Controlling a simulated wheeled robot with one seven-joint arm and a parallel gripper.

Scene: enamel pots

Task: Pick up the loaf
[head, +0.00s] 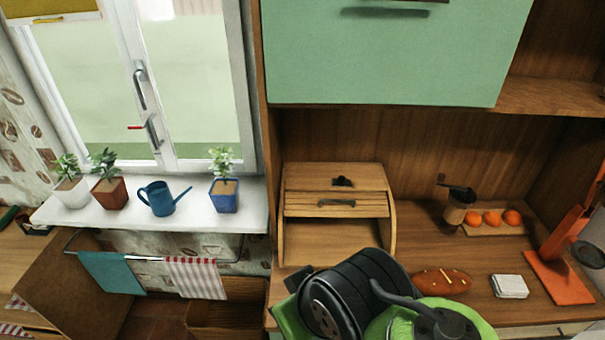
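The loaf (441,281) is a brown, oblong bread with pale score marks on top. It lies on the wooden counter (470,254) in the head view, right of centre. My dark and green arm stands in front of it and is close to its left end in the picture. I cannot tell the gap between them. My gripper's fingers cannot be made out, so whether it is open or shut does not show.
A wooden bread box (337,205) stands behind my arm. White napkins (509,286) lie right of the loaf, and an orange stand (556,275) is further right. Oranges (492,218) sit on a board behind, beside a jar (456,208). A green cabinet (400,55) hangs above.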

